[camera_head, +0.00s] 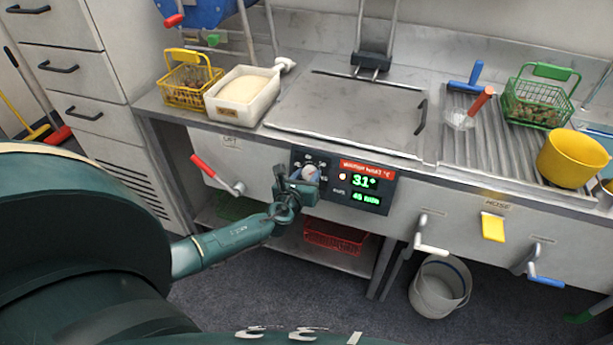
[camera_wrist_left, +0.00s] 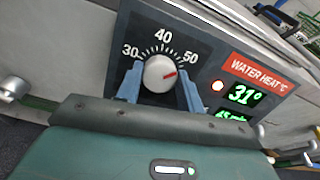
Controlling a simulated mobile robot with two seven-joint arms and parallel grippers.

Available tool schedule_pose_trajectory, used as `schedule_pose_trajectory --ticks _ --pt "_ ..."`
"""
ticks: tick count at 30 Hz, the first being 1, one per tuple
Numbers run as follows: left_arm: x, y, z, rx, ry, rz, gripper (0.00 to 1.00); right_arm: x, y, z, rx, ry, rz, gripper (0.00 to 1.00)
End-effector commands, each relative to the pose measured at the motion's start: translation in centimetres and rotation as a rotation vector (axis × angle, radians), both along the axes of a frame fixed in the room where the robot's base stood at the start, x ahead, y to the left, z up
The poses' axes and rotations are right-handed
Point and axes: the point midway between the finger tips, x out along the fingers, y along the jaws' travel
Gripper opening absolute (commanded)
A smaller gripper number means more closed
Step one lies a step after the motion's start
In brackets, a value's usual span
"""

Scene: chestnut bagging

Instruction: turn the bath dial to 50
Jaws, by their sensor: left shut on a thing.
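The bath dial (camera_wrist_left: 158,72) is a round white knob with a red pointer, on a dark panel with marks 30, 40 and 50. In the left wrist view the pointer aims to the right, close to the 50 side of the scale. My left gripper (camera_head: 303,180) has its blue fingers on either side of the knob, shut on it. In the head view the dial (camera_head: 310,173) is partly hidden by the gripper. The display (camera_head: 364,182) beside it reads 31° in green, under a red "WATER HEAT" label. My right gripper is not in view.
A red-handled lever (camera_head: 207,168) is left of the panel, and a white-handled lever (camera_head: 430,249) is to its right. The steel lid (camera_head: 350,110) above is down. A white tub (camera_head: 243,112), yellow basket (camera_head: 188,97), green basket (camera_head: 540,118) and yellow bucket (camera_head: 572,158) stand on the counter.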

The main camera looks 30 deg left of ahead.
Motion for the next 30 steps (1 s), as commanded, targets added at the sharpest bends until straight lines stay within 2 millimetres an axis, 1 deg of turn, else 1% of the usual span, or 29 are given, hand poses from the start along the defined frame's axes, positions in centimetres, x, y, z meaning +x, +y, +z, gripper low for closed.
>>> schedule_pose_trajectory --ticks 1,2,9,16,20,23,30 --pt "0.0 0.0 0.0 0.000 0.001 -0.001 0.15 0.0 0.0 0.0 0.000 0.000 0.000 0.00" --pt "0.0 0.0 0.0 0.000 0.001 -0.001 0.40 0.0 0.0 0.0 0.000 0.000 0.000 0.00" --pt "0.0 0.0 0.0 -0.001 0.001 0.000 0.59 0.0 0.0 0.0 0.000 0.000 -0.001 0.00" --pt "-0.1 0.0 0.0 -0.002 0.001 0.000 0.59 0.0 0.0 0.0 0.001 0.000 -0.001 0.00" --pt "-0.9 -0.2 0.2 -0.002 0.001 -0.001 0.59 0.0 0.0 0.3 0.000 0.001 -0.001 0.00" --pt "-2.4 -0.5 0.7 -0.002 0.002 -0.001 0.59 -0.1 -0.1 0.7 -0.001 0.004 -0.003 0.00" --pt "-7.6 -1.7 1.8 -0.003 0.003 -0.002 0.59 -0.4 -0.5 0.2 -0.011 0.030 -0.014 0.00"
